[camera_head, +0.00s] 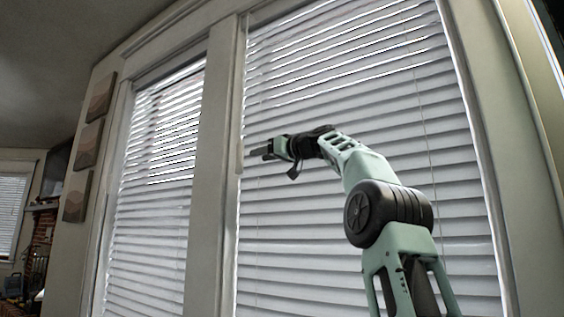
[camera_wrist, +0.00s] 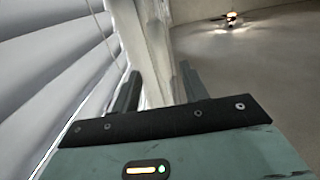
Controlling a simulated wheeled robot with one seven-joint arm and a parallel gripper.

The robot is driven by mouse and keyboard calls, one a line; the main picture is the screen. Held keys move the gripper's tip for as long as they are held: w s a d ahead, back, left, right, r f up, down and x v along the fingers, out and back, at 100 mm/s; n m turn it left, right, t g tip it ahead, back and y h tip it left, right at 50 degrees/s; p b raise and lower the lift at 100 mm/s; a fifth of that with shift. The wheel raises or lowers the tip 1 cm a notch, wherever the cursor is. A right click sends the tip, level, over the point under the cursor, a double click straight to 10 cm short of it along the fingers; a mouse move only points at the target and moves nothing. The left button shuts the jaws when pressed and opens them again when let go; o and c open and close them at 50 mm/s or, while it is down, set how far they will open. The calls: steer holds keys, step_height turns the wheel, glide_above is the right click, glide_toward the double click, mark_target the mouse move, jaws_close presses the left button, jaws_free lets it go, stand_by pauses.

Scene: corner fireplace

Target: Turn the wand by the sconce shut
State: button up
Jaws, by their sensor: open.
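A pale, thin upright strip that looks like the wand (camera_head: 240,135) hangs at the left edge of the right-hand blind (camera_head: 300,220), in the head view. My gripper (camera_head: 267,152) is just right of it, pointing left, in front of the slats. In the wrist view my gripper (camera_wrist: 158,88) shows two dark fingers, apart, with no thing clearly held between them. The blind's slats (camera_wrist: 55,60) run close along the left of that view. Bright lines show between the upper slats.
A second blind (camera_head: 155,190) covers the left window, past a pale window post (camera_head: 212,160). Several framed pictures (camera_head: 88,143) hang further left. A lit lamp (camera_wrist: 231,18) glows far off in the wrist view; I cannot tell if it is the sconce.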

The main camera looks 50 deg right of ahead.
steer(key=s+b, duration=0.2)
steer(key=s, duration=0.5)
steer(key=shift+d, duration=0.35)
steer(key=shift+s, duration=0.1)
